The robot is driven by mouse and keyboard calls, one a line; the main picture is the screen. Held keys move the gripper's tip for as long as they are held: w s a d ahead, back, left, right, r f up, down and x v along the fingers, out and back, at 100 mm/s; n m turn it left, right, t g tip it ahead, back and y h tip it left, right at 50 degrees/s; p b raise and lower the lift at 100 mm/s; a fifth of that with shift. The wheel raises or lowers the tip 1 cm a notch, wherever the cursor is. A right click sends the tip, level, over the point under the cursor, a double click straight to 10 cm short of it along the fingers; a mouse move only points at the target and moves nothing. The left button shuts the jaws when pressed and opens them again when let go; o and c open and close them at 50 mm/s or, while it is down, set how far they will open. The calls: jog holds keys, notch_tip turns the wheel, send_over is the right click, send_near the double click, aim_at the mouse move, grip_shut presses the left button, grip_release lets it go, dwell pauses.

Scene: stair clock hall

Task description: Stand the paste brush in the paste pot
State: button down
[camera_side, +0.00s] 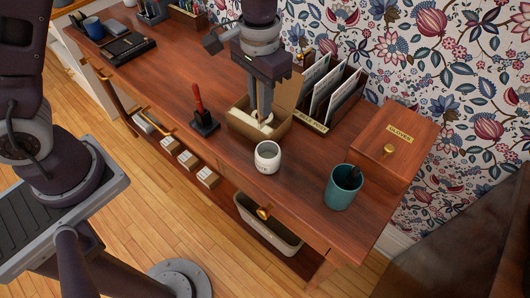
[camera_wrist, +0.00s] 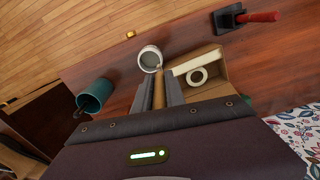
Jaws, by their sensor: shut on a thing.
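My gripper (camera_wrist: 159,88) is shut on a slim tan-brown piece, seemingly the handle of the paste brush (camera_wrist: 159,90), which lies between the two grey fingers. The brush's lower end is hard to make out. In the side view my gripper (camera_side: 264,112) points down over the open cardboard box. The white paste pot (camera_side: 267,157) stands upright on the desk, in front of the box. In the wrist view the paste pot (camera_wrist: 150,59) shows just beyond the fingertips. I cannot tell the exact gap between brush and pot.
The cardboard box (camera_side: 280,133) holds a white roll (camera_wrist: 197,76). A teal cup (camera_side: 341,193) with a dark item stands right of the pot. A red-handled tool (camera_side: 198,98) stands in a black holder at left. Behind are a letter rack (camera_side: 311,125) and a wooden box (camera_side: 397,140).

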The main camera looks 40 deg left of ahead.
jog(key=f, duration=0.3)
jog(key=d+f, duration=0.1)
jog(key=f, duration=0.2)
jog(key=d+f, duration=0.1)
jog(key=f, duration=0.2)
jog(key=shift+s+d+f, duration=0.2)
jog(key=shift+s+f, duration=0.05)
jog(key=shift+f, duration=0.1)
jog(key=shift+f, duration=0.1)
jog(key=c, duration=1.4)
grip_release()
